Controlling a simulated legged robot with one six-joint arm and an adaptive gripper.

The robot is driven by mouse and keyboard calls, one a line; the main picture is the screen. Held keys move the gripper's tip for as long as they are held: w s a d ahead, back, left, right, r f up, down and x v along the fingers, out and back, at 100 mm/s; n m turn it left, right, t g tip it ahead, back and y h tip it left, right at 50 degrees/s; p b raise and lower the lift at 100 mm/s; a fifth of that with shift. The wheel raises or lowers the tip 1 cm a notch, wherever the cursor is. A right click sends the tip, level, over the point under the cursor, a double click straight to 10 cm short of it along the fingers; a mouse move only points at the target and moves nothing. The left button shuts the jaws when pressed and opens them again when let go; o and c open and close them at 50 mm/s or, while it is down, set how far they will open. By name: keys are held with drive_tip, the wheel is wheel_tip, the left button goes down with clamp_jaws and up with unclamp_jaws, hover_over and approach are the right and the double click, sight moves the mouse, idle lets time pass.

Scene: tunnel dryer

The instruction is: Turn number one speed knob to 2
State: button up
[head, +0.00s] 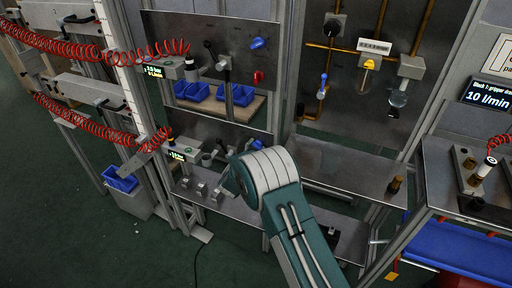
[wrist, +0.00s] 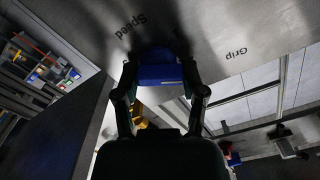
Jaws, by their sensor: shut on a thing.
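In the wrist view a blue knob (wrist: 160,75) sits on a grey metal panel (wrist: 215,25), close to the printed word "Speed" (wrist: 130,27). The two dark fingers of my gripper (wrist: 158,82) are on either side of the knob and closed on it. The knob's pointer and any number scale are hidden, so its setting cannot be read. In the head view my green and white arm reaches the lower panel (head: 205,135). A bit of blue (head: 257,144) shows just above the arm there; my gripper is hidden behind it.
The word "Grip" (wrist: 236,52) is farther right on the panel. An upper panel (head: 200,25) carries a blue knob (head: 257,43) and a red knob (head: 258,77). Blue bins (head: 235,95) stand behind. Red coiled hoses (head: 60,45) hang at left. Green floor (head: 110,245) is open at lower left.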

drive_tip(key=shift+s+a+f, duration=0.1)
drive_tip(key=shift+f, duration=0.2)
drive_tip(key=o, duration=1.1)
drive_tip(key=shift+o, duration=0.2)
drive_tip(key=shift+a+r, duration=0.1)
drive_tip(key=shift+a, duration=0.05)
drive_tip(key=v, duration=1.1)
drive_tip(key=shift+s, duration=0.35)
drive_tip(key=shift+a, duration=0.1)
